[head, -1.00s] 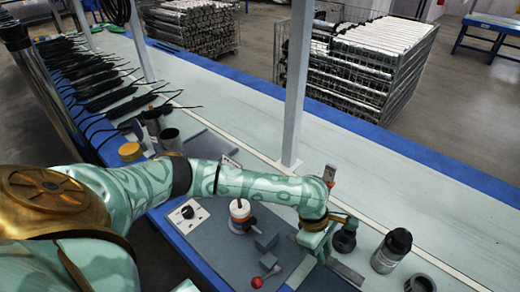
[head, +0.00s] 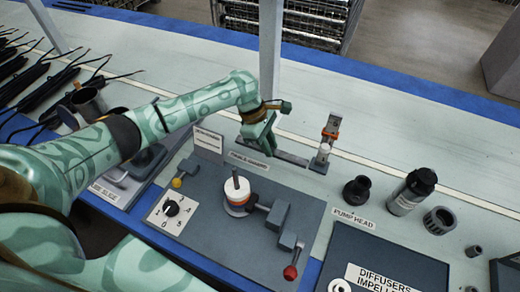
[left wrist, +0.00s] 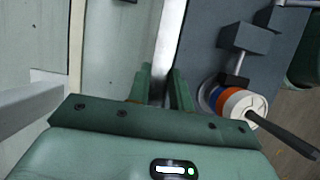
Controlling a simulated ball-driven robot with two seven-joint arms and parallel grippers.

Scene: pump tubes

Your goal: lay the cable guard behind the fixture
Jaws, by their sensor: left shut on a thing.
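My left gripper (head: 264,150) is at the back edge of the grey fixture plate (head: 200,230), pointing down. It is shut on the cable guard (head: 292,158), a long thin grey metal strip that runs right from the fingers. In the left wrist view the guard (left wrist: 170,45) runs away from between the two fingers (left wrist: 160,88). The fixture has a clamp around a white and orange cylinder (head: 238,190) and a lever with a red knob. The guard is behind this clamp; I cannot tell whether it touches the bench. My right gripper is not in view.
A cable guards label (head: 249,161) is by my gripper. Black pump parts (head: 357,190) and a dark-capped bottle (head: 412,190) stand to the right. A pale post (head: 270,50) rises behind; the bench (head: 400,140) there is clear.

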